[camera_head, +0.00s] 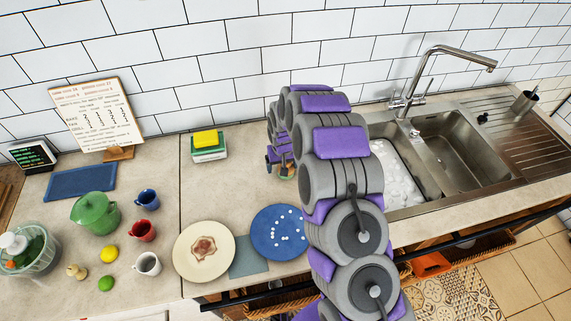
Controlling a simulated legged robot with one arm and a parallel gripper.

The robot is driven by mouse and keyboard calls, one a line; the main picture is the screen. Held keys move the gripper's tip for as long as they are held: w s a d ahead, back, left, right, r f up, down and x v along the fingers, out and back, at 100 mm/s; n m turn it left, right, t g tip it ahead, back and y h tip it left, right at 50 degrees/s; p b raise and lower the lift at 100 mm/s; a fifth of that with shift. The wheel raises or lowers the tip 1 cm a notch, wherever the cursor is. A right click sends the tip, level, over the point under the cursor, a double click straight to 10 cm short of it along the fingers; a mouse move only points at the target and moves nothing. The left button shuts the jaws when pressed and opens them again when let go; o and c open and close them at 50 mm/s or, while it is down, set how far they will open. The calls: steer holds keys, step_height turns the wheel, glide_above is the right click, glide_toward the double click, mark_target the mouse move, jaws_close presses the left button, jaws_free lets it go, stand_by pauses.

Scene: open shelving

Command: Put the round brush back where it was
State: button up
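My arm rises from the bottom and hides part of the counter and the wall behind it. My gripper (280,158) is small, over the counter left of the sink, and partly hidden by the arm's links. A small object (287,173) with green and orange-brown colours shows just below the gripper's fingers. It may be the round brush, but it is too small and covered to be sure. I cannot tell whether the fingers are closed on it or whether it touches the counter.
A yellow sponge (206,139) lies on a green-and-white block left of the gripper. A blue plate (270,238) and a cream plate (204,265) lie in front. The sink (462,150) and tap (410,100) are right. The counter (235,185) between sponge and plates is clear.

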mark_target(290, 171)
steer(key=d+r, duration=0.2)
steer(key=shift+d, duration=0.3)
steer(key=r, duration=0.3)
steer(key=s+a+r, duration=0.1)
steer(key=r, duration=0.2)
steer(key=r+p, duration=0.1)
steer(key=r, duration=0.3)
steer(key=shift+s+a, duration=0.25)
steer(key=shift+s, duration=0.1)
steer(key=s+d+r+g, duration=0.1)
steer(key=s+d+r, duration=0.4)
steer(key=s+r, duration=0.45)
steer(key=s+d+r+g, duration=0.1)
steer(key=s+d+r, duration=0.4)
steer(key=s, duration=0.7)
steer(key=s+d+r+m+g, duration=0.1)
steer(key=s+d+r+m, duration=0.1)
steer(key=s, duration=2)
steer(key=shift+d+r, duration=0.65)
steer(key=shift+r, duration=0.05)
steer(key=shift+a+f, duration=0.1)
